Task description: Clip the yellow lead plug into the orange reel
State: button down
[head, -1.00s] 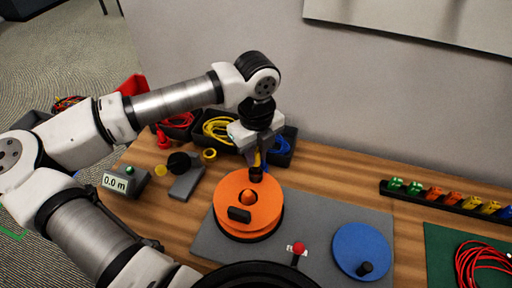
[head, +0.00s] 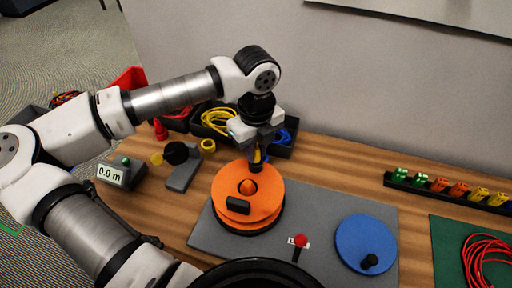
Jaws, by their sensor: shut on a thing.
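The orange reel (head: 262,207) stands on a grey plate in the middle of the bench, with a cone at its centre and a black handle (head: 238,204) on its top. My gripper (head: 257,162) points down over the reel's far edge and is shut. A small bit of yellow shows between its fingers, which looks like the yellow lead plug (head: 258,155). The fingertips hide most of it. I cannot tell whether the plug touches the reel.
A blue disc (head: 363,243) with a black knob and a red-knobbed lever (head: 300,241) share the grey plate (head: 330,209). A meter (head: 114,174) reads 0.0 m. Bins of red, yellow and blue cable stand behind. A rack of coloured clips (head: 450,190) and a green mat (head: 450,254) lie at right.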

jog(key=shift+f+b, duration=0.15)
jog(key=shift+b, duration=0.15)
dwell(0.6)
jog(key=c, duration=1.2)
grip_release()
jog(key=shift+c, duration=0.2)
